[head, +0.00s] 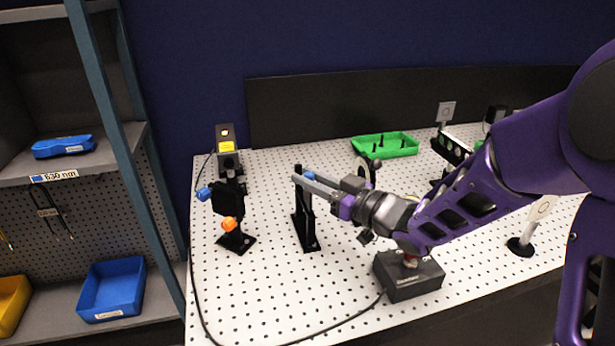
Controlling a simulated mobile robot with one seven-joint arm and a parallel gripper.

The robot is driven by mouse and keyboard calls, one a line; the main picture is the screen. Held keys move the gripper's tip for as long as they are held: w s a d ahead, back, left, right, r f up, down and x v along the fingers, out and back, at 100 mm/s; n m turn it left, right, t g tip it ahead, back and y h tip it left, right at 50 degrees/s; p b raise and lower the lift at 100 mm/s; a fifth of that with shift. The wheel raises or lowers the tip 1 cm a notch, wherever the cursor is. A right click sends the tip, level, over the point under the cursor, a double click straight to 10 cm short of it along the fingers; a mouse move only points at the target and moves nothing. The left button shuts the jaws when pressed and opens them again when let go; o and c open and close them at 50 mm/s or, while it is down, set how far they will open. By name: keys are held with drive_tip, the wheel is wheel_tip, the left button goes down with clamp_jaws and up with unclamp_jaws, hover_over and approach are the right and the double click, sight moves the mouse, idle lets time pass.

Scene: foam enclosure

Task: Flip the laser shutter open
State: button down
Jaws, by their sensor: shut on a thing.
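A narrow black upright stand (306,222), which looks like the laser shutter, is bolted to the perforated white table by a flat base. My gripper (300,179) reaches in from the right, with its two grey fingers at the top of this stand. The fingers are shut on its upper part, which they partly hide. A small blue patch shows just beside the fingertips. Whether the beam path is blocked or clear cannot be seen. The laser (227,147), a dark box with a yellow label, stands at the back left.
A black mount (229,199) with blue and orange knobs stands left of the stand. A black control box (409,280) sits below my arm, with a cable along the front. A green tray (385,146) and other optics are behind. Shelves with bins flank the left.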

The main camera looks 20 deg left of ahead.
drive_tip(key=shift+f, duration=0.1)
drive_tip(key=c, duration=0.7)
unclamp_jaws()
drive_tip(key=shift+s+d, duration=0.1)
drive_tip(key=v, duration=1.7)
drive_tip(key=shift+s+d, duration=0.1)
drive_tip(key=shift+d, duration=0.1)
